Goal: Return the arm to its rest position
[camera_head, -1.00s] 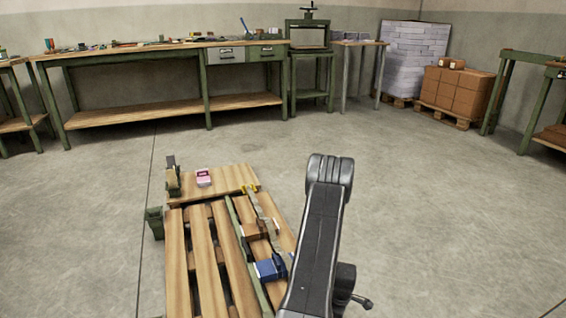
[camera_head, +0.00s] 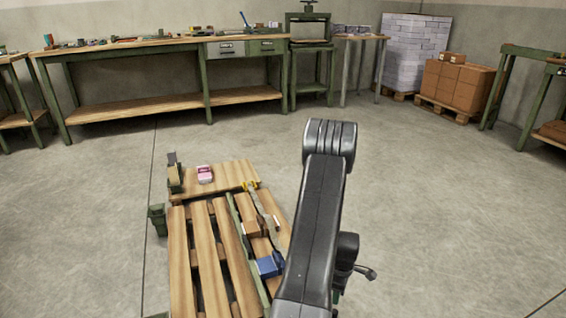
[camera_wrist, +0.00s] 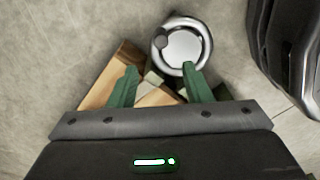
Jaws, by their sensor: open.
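My arm (camera_head: 322,215) rises from the bottom of the head view, right of the pallet. Its rounded joint is at the top, over bare floor. My gripper is not clearly visible in the head view. In the wrist view my gripper (camera_wrist: 160,69) has two green fingers spread apart with nothing held between them. A round metal-rimmed thing with a pale disc (camera_wrist: 183,46) shows just beyond the fingertips. A wooden corner (camera_wrist: 104,84) lies behind the left finger. I cannot tell how far away these are.
A wooden pallet platform (camera_head: 208,245) stands left of my arm, with a pink-and-white item (camera_head: 205,174) and a blue item (camera_head: 268,266) on it. A green workbench (camera_head: 150,45) lines the back wall. Boxes (camera_head: 458,84) stand at back right. The floor right of my arm is clear.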

